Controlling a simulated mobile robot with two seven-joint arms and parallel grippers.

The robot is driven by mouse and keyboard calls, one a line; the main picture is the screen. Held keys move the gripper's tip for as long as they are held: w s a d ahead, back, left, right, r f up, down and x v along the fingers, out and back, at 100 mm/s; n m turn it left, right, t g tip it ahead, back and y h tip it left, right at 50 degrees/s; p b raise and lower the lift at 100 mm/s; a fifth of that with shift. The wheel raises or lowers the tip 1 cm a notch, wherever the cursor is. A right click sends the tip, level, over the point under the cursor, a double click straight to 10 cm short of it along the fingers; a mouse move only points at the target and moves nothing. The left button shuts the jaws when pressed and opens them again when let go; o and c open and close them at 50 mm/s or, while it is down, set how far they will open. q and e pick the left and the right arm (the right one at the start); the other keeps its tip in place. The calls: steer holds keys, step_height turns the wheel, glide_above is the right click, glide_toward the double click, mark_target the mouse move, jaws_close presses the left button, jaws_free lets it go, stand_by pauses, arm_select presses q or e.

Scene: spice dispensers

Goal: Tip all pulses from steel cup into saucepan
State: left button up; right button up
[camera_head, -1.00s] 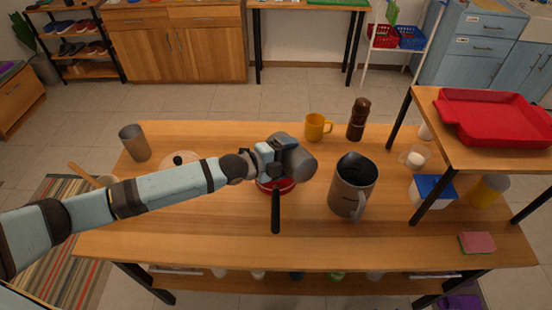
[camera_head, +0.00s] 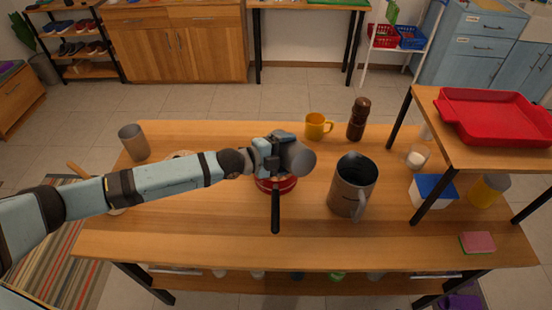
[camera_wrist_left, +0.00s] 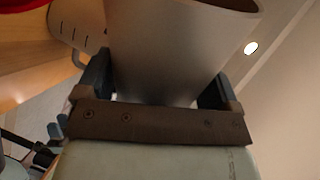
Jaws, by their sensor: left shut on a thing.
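My left gripper (camera_head: 285,157) is shut on a grey steel cup (camera_head: 303,160) and holds it above the saucepan. The cup is tipped well over, towards the right in the head view. In the left wrist view the cup's wall (camera_wrist_left: 170,50) fills the space between the two fingers. The saucepan (camera_head: 276,186) is red with a black handle pointing to the front edge; the gripper and cup hide much of its top. The pulses are not visible, and the cup's inside is hidden. My right gripper is in neither view.
A large grey jug (camera_head: 342,196) stands close right of the saucepan. A yellow mug (camera_head: 316,127) and a brown pepper mill (camera_head: 357,122) stand behind. A metal tumbler (camera_head: 134,143) is at the back left. A raised shelf with a red tray (camera_head: 490,118) is at right. The front table is mostly clear.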

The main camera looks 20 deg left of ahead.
arm_select(q)
steer(key=shift+w+a+r+n+b, duration=0.25)
steer(key=shift+a+r+n+b, duration=0.1)
steer(key=shift+n, duration=0.15)
stand_by(0.6)
steer(key=shift+w+a+r+n+g+h+b, duration=0.3)
steer(key=shift+w+a+n+h+b, duration=0.15)
steer(key=shift+n+b, duration=0.25)
stand_by(0.6)
